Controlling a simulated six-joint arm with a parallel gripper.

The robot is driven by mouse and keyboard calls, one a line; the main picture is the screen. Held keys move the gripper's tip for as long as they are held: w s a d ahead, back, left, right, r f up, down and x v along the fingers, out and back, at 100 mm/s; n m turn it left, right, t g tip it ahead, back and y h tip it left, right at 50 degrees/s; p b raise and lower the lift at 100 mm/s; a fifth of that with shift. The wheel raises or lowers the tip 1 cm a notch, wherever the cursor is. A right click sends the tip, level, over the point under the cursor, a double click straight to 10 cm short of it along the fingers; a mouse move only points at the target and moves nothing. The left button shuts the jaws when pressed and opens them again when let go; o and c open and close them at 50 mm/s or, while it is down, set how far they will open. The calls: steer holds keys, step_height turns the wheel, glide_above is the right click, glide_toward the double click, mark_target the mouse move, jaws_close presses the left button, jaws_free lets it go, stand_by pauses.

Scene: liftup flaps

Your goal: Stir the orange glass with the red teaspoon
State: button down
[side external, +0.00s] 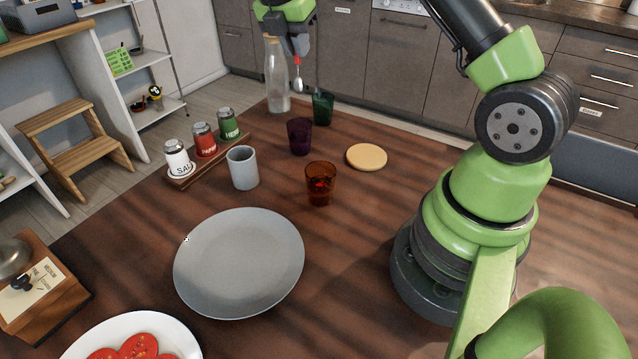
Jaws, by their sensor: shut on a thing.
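The orange glass (320,184) stands upright on the table right of the middle, with something dark inside that I cannot make out. My gripper (298,46) is at the top, over the far end of the table, behind the orange glass and well above it. It is shut on the red teaspoon (298,74), which hangs upright with its silver bowl down. The spoon's bowl is in the air, near the glass bottle and the green glass in the picture. The upper part of the handle is hidden by the gripper.
A purple glass (299,137), a green glass (322,108), a glass bottle (277,80) and a grey cup (243,168) stand around. A tan disc (366,157) lies to the right. A spice rack (186,181) with shakers is left. A grey plate (240,263) lies in front.

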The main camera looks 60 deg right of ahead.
steer(key=s+a+g, duration=0.1)
steer(key=s+a, duration=0.2)
steer(key=a, duration=0.4)
steer(key=n+g+h, duration=0.1)
steer(key=g+h, duration=0.1)
glide_above(308, 166)
step_height(308, 166, down, 12)
steer(key=shift+w, duration=0.3)
stand_by(0.7)
steer(key=shift+a+f, duration=0.1)
steer(key=shift+s, duration=0.25)
